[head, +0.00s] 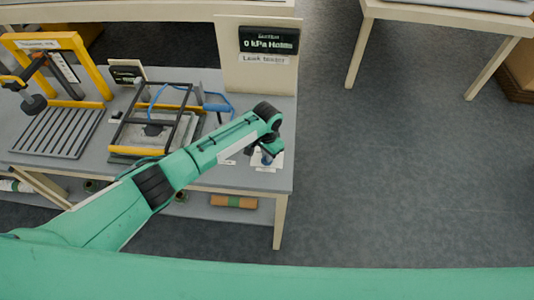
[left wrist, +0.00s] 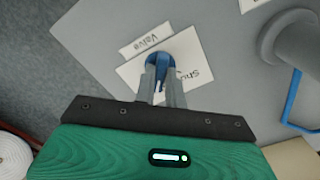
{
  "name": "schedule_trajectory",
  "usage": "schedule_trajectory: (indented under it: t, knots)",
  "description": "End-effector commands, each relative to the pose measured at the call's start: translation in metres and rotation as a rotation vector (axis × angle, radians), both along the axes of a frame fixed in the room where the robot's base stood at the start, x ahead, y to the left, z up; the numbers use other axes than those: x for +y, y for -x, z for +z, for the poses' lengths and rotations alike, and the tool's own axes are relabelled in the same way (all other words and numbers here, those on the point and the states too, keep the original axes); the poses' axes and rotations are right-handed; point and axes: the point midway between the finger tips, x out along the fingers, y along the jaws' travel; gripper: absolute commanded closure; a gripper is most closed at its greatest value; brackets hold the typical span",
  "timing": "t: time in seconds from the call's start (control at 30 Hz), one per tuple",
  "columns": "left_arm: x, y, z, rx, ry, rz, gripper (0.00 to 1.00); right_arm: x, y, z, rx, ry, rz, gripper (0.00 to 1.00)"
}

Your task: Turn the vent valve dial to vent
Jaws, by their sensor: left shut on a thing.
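The blue vent valve dial (left wrist: 158,62) sits on a white card in the left wrist view. The card (left wrist: 131,73) shows part of a word starting "Shu"; the rest is hidden. A label reading "Valve" (left wrist: 146,39) lies beside it. My left gripper (left wrist: 160,72) is shut on the dial, one finger on each side. In the head view my left gripper (head: 268,158) is over the card (head: 272,167) at the table's right front corner, and the arm partly hides the dial. The dial's exact pointing direction is hard to tell. My right gripper is not in view.
A display reading 0 kPa (head: 269,41), labelled leak tester, stands behind on a board. A black and yellow frame (head: 157,120) and a yellow press stand (head: 60,65) are on the table (head: 225,180) to the left.

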Motion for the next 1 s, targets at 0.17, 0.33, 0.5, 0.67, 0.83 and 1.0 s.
schedule_trajectory:
  t: [0.17,0.33,0.5,0.67,0.83,1.0]
  knots:
    - [-0.0002,-0.0002,0.0004,-0.001,0.001,-0.017,1.0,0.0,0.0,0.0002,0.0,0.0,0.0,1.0]
    - [-0.0003,-0.0003,0.0004,-0.001,0.001,-0.019,1.0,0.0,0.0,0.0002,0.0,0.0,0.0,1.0]
    - [-0.0002,-0.0004,0.0005,-0.001,0.001,-0.019,1.0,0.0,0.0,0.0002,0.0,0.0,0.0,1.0]
    - [-0.0002,-0.0004,0.0004,-0.001,0.001,-0.019,0.66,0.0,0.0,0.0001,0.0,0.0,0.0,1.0]
    - [-0.0002,-0.0002,0.0003,-0.001,0.001,-0.018,0.66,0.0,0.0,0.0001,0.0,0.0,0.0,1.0]
    - [-0.0001,-0.0006,0.0048,-0.001,0.001,-0.018,0.66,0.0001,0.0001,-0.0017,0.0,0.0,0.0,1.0]
